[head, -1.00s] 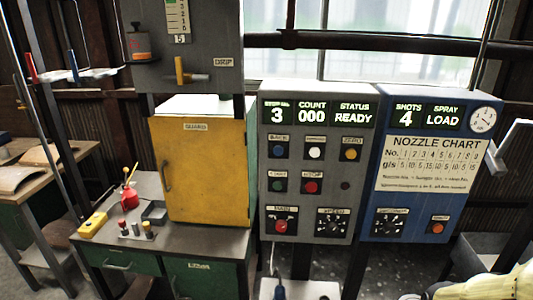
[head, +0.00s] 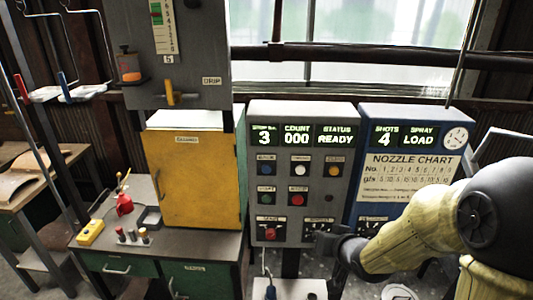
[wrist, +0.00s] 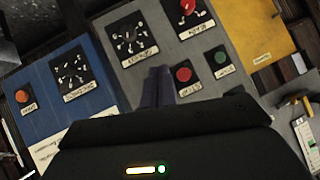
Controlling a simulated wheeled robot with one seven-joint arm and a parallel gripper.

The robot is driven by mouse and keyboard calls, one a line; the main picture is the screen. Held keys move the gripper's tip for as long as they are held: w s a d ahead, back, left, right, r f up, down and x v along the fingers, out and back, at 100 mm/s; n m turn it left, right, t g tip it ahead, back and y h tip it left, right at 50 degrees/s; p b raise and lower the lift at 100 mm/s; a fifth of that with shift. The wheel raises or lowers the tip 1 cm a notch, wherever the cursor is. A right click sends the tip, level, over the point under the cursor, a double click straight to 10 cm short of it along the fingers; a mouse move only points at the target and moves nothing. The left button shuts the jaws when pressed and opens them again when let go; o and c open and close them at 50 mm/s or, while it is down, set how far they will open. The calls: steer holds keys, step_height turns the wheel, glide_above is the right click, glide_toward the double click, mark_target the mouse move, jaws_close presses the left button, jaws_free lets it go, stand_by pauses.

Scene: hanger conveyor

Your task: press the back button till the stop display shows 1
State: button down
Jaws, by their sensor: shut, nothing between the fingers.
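The stop display (head: 264,136) at the upper left of the grey control panel (head: 324,190) reads 3. The blue button (head: 265,170), in the panel's top left button place, has a small label above it that looks like BACK. My gripper (head: 320,242) is shut and empty in front of the panel's lower right part, low and to the right of the blue button. In the wrist view the closed fingers (wrist: 158,84) show beside the red button (wrist: 184,75) and green button (wrist: 222,57). The blue button is not seen there; the gripper body covers that side.
White (head: 299,170) and orange (head: 335,170) buttons sit right of the blue one. Below are a red-handled switch (head: 271,233) and a dial (wrist: 128,39). The blue nozzle panel (head: 374,150) adjoins on the right. A yellow cabinet (head: 196,180) stands left.

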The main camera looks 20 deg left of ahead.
mark_target(266, 169)
steer(key=s+a+r+n+g+y+p, duration=0.1)
steer(key=a+r+y+p, duration=0.3)
steer(key=a+r+y, duration=0.4)
steer(key=s+a+r, duration=0.1)
steer(key=a+r, duration=0.1)
steer(key=a, duration=0.4)
steer(key=shift+a+r+n+p, duration=0.25)
steer(key=shift+r+n+p, duration=0.15)
steer(key=shift+w, duration=0.15)
steer(key=w+p, duration=0.1)
steer(key=w, duration=0.1)
steer(key=w+a, duration=0.1)
steer(key=w, duration=0.2)
steer(key=w+a+p, duration=0.1)
steer(key=w, duration=0.2)
steer(key=shift+w+p, duration=0.15)
steer(key=shift+p, duration=0.15)
steer(key=shift+w, duration=0.2)
stand_by(0.6)
steer(key=shift+w+a, duration=0.1)
steer(key=shift+w, duration=0.2)
